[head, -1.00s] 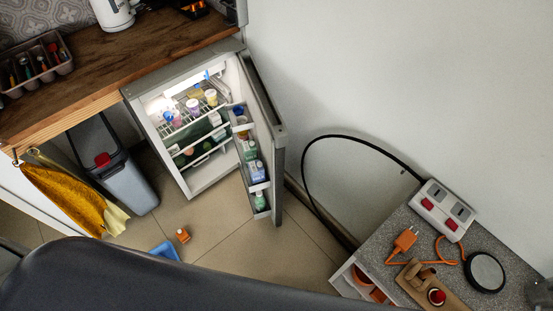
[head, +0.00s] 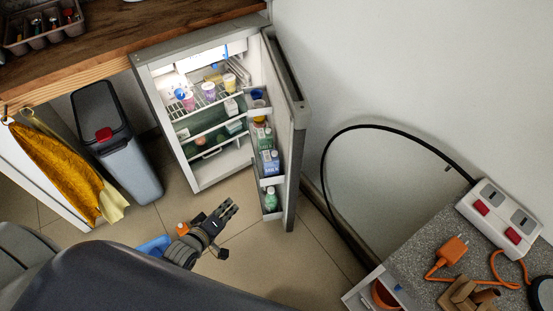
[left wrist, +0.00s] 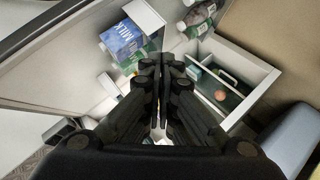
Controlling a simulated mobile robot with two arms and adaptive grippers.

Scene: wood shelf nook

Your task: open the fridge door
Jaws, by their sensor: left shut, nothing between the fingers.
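The small fridge (head: 163,118) stands under the counter with its door (head: 298,150) swung wide open to the right, towards the wall. Its lit inside shows shelves with cups and food, and the door racks hold bottles and a milk carton (head: 271,162). My left gripper (head: 229,207) is low in front of the fridge, left of the door's lower end, apart from it in the head view. It is shut and empty. In the left wrist view the gripper (left wrist: 163,65) points towards the door's inner side, with the milk carton (left wrist: 122,42) just beyond. My right gripper is not in view.
A grey bin (head: 120,150) with a red tab and a yellow towel (head: 60,165) are left of the fridge. A grey-topped cabinet (head: 425,255) with a power strip (head: 500,215) stands at right.

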